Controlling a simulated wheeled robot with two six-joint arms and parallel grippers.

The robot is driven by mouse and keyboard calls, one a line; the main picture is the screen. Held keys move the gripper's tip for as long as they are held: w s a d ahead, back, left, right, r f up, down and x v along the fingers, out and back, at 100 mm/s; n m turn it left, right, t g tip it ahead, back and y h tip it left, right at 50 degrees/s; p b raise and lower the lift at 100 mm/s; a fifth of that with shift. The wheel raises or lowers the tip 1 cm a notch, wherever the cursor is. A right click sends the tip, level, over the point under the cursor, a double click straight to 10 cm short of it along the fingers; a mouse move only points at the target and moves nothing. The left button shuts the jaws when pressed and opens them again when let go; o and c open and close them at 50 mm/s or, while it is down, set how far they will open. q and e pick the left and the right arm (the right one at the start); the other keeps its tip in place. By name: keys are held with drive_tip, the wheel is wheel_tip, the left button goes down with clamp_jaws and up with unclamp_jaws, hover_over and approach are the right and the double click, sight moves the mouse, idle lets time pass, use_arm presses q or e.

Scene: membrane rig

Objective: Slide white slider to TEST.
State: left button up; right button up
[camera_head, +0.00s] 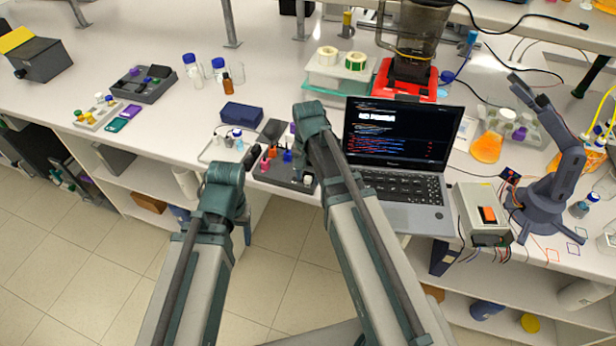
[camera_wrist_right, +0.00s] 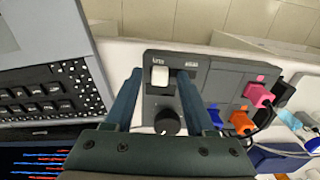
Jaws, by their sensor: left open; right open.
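The white slider (camera_wrist_right: 160,76) sits at the left end of a short dark slot in the right wrist view. Small light labels stand by both ends of the slot, too small to read surely. The slot is on a dark grey panel (camera_wrist_right: 225,82) with a black round knob (camera_wrist_right: 167,122) below the slider. My right gripper (camera_wrist_right: 159,74) is open, with one finger on each side of the slider, apart from it. In the head view my right gripper (camera_head: 308,172) is over the panel's right end, its fingers mostly hidden. My left gripper (camera_head: 240,208) is open in front of the bench edge.
The laptop (camera_head: 405,185) stands just right of the panel. Pink and orange plugs (camera_wrist_right: 257,95) with cables sit on the panel's other end. A white tray (camera_head: 210,152) with small bottles lies to the left. A power box (camera_head: 483,210) is beyond the laptop.

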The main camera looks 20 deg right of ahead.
drive_tip(key=shift+c, duration=0.3)
clamp_jaws()
